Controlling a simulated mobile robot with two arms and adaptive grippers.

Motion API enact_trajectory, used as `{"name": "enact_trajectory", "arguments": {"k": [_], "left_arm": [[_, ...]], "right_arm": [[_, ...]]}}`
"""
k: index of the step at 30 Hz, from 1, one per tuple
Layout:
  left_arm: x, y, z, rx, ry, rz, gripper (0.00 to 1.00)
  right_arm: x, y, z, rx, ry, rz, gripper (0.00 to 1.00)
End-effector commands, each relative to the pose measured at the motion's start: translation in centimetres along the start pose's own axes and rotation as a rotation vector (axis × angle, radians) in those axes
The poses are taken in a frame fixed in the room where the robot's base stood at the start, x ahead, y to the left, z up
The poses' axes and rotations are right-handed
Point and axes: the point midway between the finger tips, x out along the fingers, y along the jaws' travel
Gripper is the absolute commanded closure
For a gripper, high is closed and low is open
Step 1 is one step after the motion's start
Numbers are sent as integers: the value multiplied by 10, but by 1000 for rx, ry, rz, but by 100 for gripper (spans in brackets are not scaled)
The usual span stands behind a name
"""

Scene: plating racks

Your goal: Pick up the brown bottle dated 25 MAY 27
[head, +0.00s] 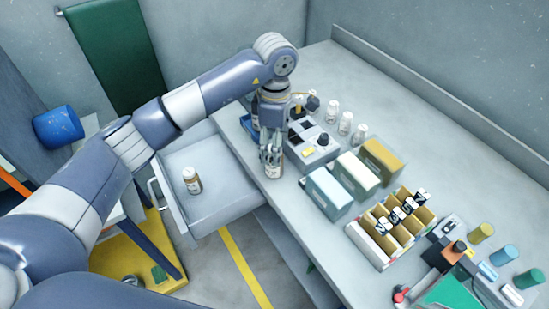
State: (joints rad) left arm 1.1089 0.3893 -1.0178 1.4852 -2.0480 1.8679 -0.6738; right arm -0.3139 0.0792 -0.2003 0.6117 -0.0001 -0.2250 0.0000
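A brown bottle (275,171) with a pale label stands on the bench near its left edge. My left gripper (272,157) points down over this bottle, with its fingers at the bottle's upper part, partly hiding it. I cannot tell whether the fingers are closed on it. Another brown bottle (192,182) with a white cap and pale label stands upright in the open drawer (215,208). The dates on both labels are too small to read. My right gripper is not in view.
A grey device (318,150) and several white-capped bottles (345,123) stand behind and right of the gripper. Boxes (328,193) and a divided carton (368,246) stand further right. Coloured cylinders (480,234) are at the lower right. The bench's far right side is clear.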

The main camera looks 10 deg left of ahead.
Motion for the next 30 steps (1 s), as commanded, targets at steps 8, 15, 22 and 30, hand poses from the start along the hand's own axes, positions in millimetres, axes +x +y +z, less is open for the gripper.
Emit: {"name": "enact_trajectory", "arguments": {"k": [8, 15, 22, 30], "left_arm": [[20, -4, 0, 1, -2, -3, 38], [51, -4, 0, 1, -4, -2, 38], [57, -4, 0, 1, -3, 2, 38], [57, -4, 0, 1, -3, 2, 83]], "right_arm": [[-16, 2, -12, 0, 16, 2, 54], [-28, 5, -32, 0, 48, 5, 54], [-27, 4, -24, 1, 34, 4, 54], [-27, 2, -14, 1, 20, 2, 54]]}}
